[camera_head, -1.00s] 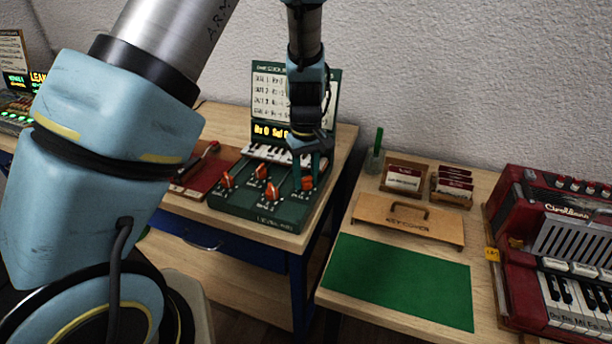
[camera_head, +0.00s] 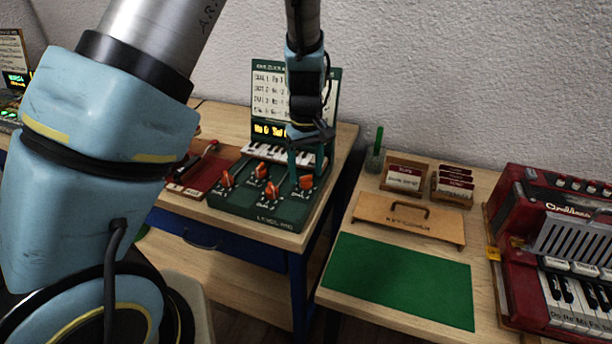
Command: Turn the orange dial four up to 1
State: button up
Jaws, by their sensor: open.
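The green dial box (camera_head: 262,218) stands on the wooden table, with several orange dials on its top. The rightmost orange dial (camera_head: 306,182) is in plain view, its label too small to read. The other dials are at the left (camera_head: 227,179), the back middle (camera_head: 262,170) and the front middle (camera_head: 271,190). My gripper (camera_head: 303,163) is open and points down, just above and behind the rightmost dial. One teal finger shows close to this dial's left side; whether it touches cannot be told. The other finger is hard to make out.
A green sign board (camera_head: 266,92) with a lit display stands behind the box, close to my wrist. A piano key strip (camera_head: 257,152) lies at its foot. The right table holds a wooden handled cover (camera_head: 395,222), a bare green mat (camera_head: 400,280) and a red accordion (camera_head: 560,235).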

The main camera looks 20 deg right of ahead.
aim_at(306, 176)
notch_tip(306, 176, up, 9)
jog(key=b, duration=0.1)
dwell(0.6)
jog(key=s+a+m, duration=0.1)
jog(key=s+a, duration=0.1)
jog(key=a, duration=1.3)
jog(key=s+a+t, duration=0.1)
jog(key=a, duration=1.4)
jog(key=shift+s+a+m+t, duration=0.2)
jog(key=shift+s+m+t, duration=0.1)
jog(key=shift+s+m, duration=0.1)
jog(key=shift+f, duration=0.1)
